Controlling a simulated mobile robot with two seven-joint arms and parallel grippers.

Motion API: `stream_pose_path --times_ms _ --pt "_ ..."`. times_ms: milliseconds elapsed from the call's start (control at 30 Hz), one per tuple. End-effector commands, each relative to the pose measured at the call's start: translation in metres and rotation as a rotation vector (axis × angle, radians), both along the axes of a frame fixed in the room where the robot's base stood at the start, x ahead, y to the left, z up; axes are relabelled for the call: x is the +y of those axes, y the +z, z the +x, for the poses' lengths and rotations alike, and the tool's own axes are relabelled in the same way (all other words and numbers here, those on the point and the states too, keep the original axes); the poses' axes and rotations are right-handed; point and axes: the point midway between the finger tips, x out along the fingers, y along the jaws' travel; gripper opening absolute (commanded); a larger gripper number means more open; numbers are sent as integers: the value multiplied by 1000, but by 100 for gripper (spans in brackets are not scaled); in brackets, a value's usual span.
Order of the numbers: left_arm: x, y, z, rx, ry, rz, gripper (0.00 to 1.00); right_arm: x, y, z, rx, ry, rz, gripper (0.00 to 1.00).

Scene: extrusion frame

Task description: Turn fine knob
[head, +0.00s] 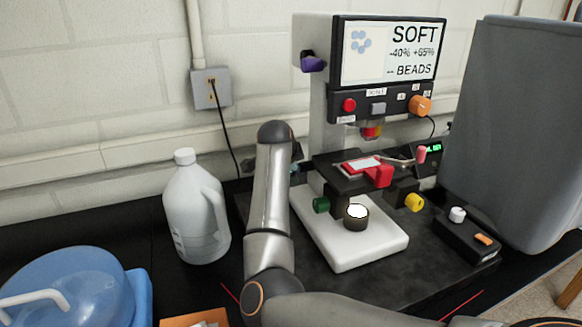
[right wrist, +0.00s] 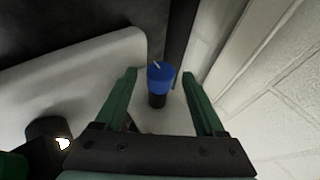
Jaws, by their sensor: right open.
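A blue knob (right wrist: 161,80) with a pale mark on top stands on a dark stem in the right wrist view. My right gripper (right wrist: 159,73) is open, with one green finger on each side of the knob and a visible gap to both. In the head view my right arm comes up from the lower right, and its forearm hides the blue knob and most of the gripper. The microscope (head: 322,100) has a purple knob (head: 312,62), an orange knob (head: 420,105), a green knob (head: 321,205) and a yellow knob (head: 414,202). Its screen (head: 390,50) reads "SOFT", "-40% +65%" and "-- BEADS".
A red-edged slide stage (head: 372,167) sits above a lit round lamp (head: 356,216) on the white base (head: 360,252). A white jug (head: 196,215) stands left of my arm. A control box (head: 465,237) and a tall grey panel (head: 515,130) are at right. The wall is close behind.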

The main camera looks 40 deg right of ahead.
Motion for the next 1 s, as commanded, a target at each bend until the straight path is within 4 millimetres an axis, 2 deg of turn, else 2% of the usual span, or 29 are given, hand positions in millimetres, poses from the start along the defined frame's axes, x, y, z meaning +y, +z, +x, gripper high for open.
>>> stream_pose_path --times_ms 133,767,1000 --pt "0 0 0 0 0 0 72 0 0 0 0 0 0 72" --pt "0 0 0 0 0 0 72 0 0 0 1 1 0 1" --pt "0 -3 0 0 0 0 72 1 -2 0 -11 1 -4 0"
